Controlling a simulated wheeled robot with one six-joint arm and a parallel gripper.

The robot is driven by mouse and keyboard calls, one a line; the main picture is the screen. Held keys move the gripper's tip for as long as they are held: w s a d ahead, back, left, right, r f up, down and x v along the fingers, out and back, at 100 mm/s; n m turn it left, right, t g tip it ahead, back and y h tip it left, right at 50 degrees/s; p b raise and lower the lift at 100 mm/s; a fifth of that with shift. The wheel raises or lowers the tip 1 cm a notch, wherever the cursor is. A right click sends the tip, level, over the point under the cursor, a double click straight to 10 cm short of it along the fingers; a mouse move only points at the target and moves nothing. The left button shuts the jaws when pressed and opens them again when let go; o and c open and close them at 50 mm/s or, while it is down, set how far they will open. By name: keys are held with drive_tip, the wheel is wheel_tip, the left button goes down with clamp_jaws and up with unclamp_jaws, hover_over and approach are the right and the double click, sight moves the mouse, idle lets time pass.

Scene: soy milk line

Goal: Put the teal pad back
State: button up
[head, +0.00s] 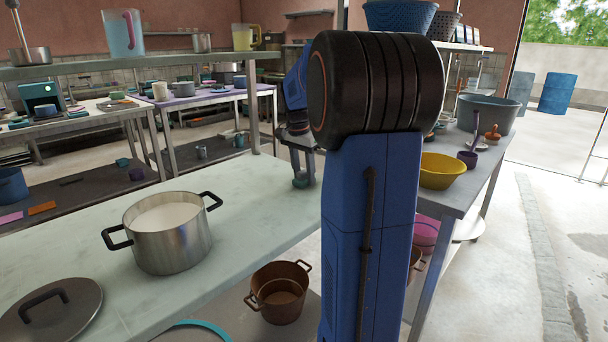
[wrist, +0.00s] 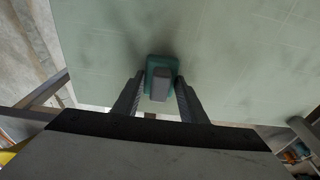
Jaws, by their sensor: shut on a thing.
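My gripper (head: 301,168) is at the far end of the pale worktop in the head view, pointing down. It also shows in the wrist view (wrist: 159,84), with one finger on each side of a grey grip block. The teal pad (wrist: 152,62) carries this grey block and is held between the fingers. In the head view the pad (head: 300,180) shows small and low between the fingertips, close to the worktop (head: 255,200). I cannot tell whether it touches the surface. My own arm hides part of the view to the right of the gripper.
A steel pot (head: 172,245) of white liquid and a dark lid (head: 60,310) stand on the near worktop. A brown pot (head: 280,292) is below. A yellow bowl (head: 442,171) stands on the right table. The worktop between pot and gripper is clear.

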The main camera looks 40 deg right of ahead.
sight(300, 173)
drive_tip(key=o, duration=1.1)
drive_tip(key=shift+f, duration=0.1)
wheel_tip(300, 173, up, 12)
drive_tip(key=a, duration=0.1)
drive_tip(key=shift+a, duration=0.4)
drive_tip(key=shift+s, duration=0.1)
